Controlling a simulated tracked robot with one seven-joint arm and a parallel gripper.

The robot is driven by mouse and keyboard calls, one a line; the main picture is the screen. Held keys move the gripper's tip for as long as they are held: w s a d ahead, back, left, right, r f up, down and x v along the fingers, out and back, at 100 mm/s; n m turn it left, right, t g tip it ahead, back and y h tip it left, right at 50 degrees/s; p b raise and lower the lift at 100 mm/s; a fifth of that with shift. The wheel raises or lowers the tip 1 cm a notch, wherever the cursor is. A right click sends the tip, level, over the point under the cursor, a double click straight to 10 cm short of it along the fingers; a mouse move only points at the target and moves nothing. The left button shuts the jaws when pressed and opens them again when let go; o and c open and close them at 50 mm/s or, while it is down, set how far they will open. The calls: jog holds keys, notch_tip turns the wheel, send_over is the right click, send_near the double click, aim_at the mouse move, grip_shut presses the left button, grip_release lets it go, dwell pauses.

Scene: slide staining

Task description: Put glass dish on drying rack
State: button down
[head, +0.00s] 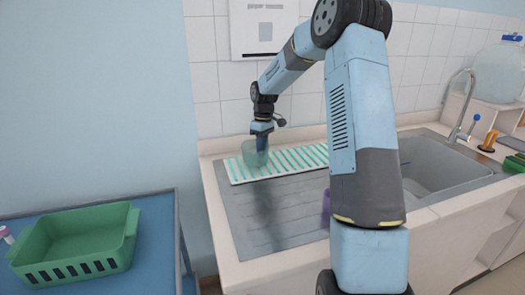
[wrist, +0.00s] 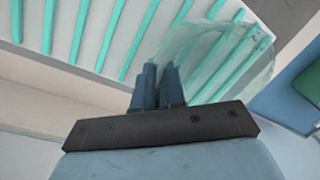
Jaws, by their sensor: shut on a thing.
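The glass dish (head: 255,153) is a clear, greenish, see-through vessel. My gripper (head: 262,143) is shut on it and holds it tilted at the left end of the drying rack. In the wrist view the dish (wrist: 222,50) lies beyond and to the right of my gripper's fingers (wrist: 158,75), over the rack. The drying rack (head: 300,160) is a white board with green slats at the back of the grey drainboard, and it also fills the top of the wrist view (wrist: 95,30). I cannot tell whether the dish touches the rack.
The grey drainboard (head: 250,215) is mostly bare, with a purple thing (head: 326,203) partly behind my arm. The sink (head: 440,165) and tap (head: 460,110) are at right. A green crate (head: 80,240) stands on a blue table (head: 155,235) at left.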

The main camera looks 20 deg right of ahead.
jog(key=shift+f, duration=0.55)
jog(key=c, duration=1.2)
grip_release()
